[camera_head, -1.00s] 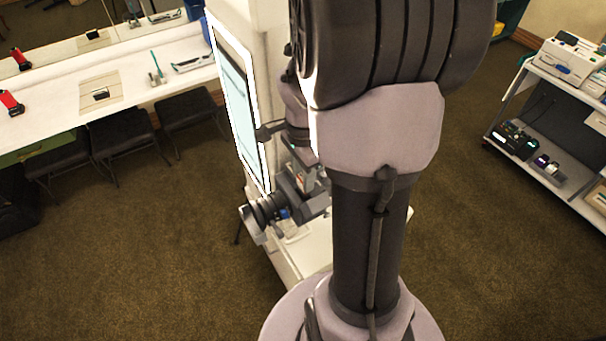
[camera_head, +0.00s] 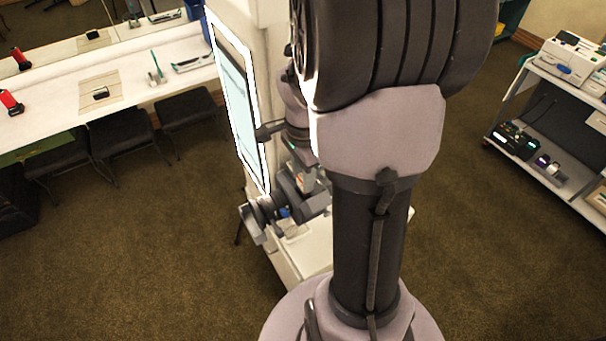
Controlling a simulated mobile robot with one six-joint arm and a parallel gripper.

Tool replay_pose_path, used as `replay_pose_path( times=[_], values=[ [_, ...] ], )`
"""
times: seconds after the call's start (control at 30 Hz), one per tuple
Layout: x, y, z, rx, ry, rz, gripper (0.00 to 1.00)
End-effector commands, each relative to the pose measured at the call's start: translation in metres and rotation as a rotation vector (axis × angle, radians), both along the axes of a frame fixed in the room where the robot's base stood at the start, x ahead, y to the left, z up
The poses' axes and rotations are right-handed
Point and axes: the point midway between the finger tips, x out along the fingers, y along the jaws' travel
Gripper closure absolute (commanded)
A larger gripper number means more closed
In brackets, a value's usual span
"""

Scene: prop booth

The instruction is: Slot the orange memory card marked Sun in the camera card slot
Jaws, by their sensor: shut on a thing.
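The dark camera (camera_head: 290,194) is on a white stand beside the bright tall panel, its lens (camera_head: 262,208) pointing to the lower left. My gripper (camera_head: 304,178) is at the top of the camera, close above or touching it; I cannot tell which. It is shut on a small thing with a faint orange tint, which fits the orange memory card. The mark Sun cannot be read. The card slot is not discernible, and my arm covers much of the right side of the camera.
The bright panel (camera_head: 237,100) stands close to the left of my gripper. A white counter (camera_head: 130,92) with small items and dark chairs (camera_head: 120,134) is at the left. A shelf cart (camera_head: 553,85) with devices is at the right.

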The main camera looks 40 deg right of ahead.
Motion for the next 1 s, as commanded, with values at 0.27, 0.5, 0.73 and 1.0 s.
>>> replay_pose_path(
  times=[0.27, 0.5, 0.73, 1.0],
  values=[
    [0.000, 0.000, -0.011, 0.000, 0.000, 0.000, 1.00],
    [0.000, 0.000, -0.014, 0.000, 0.000, 0.000, 1.00],
    [0.000, 0.000, -0.014, 0.000, 0.000, 0.000, 1.00],
    [0.000, 0.000, -0.020, 0.000, 0.000, 0.000, 1.00]
  ],
)
